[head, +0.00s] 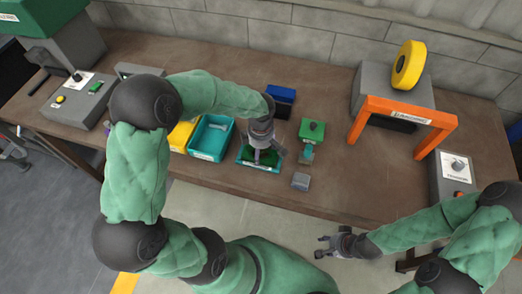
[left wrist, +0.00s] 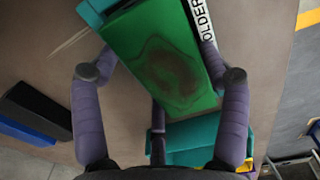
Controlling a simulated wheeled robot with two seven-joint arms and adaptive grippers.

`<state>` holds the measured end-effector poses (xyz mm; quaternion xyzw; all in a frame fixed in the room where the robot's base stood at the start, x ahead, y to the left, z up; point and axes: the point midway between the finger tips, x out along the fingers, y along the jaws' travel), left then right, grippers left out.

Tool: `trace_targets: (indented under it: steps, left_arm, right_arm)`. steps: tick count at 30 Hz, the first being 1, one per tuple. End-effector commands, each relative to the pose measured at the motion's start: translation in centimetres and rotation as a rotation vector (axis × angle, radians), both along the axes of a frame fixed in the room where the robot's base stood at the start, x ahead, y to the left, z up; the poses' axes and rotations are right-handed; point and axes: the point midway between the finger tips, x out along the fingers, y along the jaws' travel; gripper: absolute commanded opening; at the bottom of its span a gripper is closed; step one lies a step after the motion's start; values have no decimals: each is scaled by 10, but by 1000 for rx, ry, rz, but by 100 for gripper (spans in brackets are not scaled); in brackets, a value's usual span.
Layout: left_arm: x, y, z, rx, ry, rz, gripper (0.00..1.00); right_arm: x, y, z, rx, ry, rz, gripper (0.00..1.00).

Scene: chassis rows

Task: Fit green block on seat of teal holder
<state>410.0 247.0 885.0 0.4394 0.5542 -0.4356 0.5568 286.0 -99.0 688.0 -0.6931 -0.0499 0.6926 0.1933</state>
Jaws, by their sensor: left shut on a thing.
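The green block (left wrist: 160,60) fills the space between my left gripper's fingers in the left wrist view, with a dark blotch on its face. My left gripper (head: 265,155) is shut on it from above. The teal holder (left wrist: 92,10) shows past the block's far end, and its white label (left wrist: 203,22) lies along one side. In the head view the holder (head: 242,165) lies at the table's front edge, with the green block (head: 262,157) over it. I cannot tell whether the block touches the seat. My right gripper (head: 325,246) is open and empty, off the table's front.
A teal bin (head: 211,136) and a yellow bin (head: 181,135) stand left of the holder. A blue-and-black bin (head: 281,96) is behind. A green-topped fixture (head: 311,130) and a grey block (head: 300,181) are to the right. An orange frame (head: 405,110) stands further right.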

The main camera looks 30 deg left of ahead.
Motion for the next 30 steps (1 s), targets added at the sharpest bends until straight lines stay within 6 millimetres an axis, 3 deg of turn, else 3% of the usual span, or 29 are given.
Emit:
trace_targets:
  steps: [4, 5, 7, 20, 25, 30]
  left_arm:
    - [-3, -2, -6, -2, 8, -2, 16]
    - [-3, -2, -6, -3, 8, -2, 78]
    - [-4, -2, -7, -2, 10, -2, 98]
    - [-3, -1, -2, -2, 8, -2, 100]
    - [-1, -1, 17, -1, 3, -2, 100]
    - [-2, -1, 51, -1, 3, -3, 100]
  right_arm:
    - [0, 0, -1, 0, 0, 0, 40]
    - [0, 0, -1, 0, 0, 0, 40]
    - [0, 0, -1, 0, 0, 0, 40]
    - [0, 0, 0, 0, 0, 0, 40]
    - [0, 0, 0, 0, 0, 0, 40]
    - [0, 0, 0, 0, 0, 0, 40]
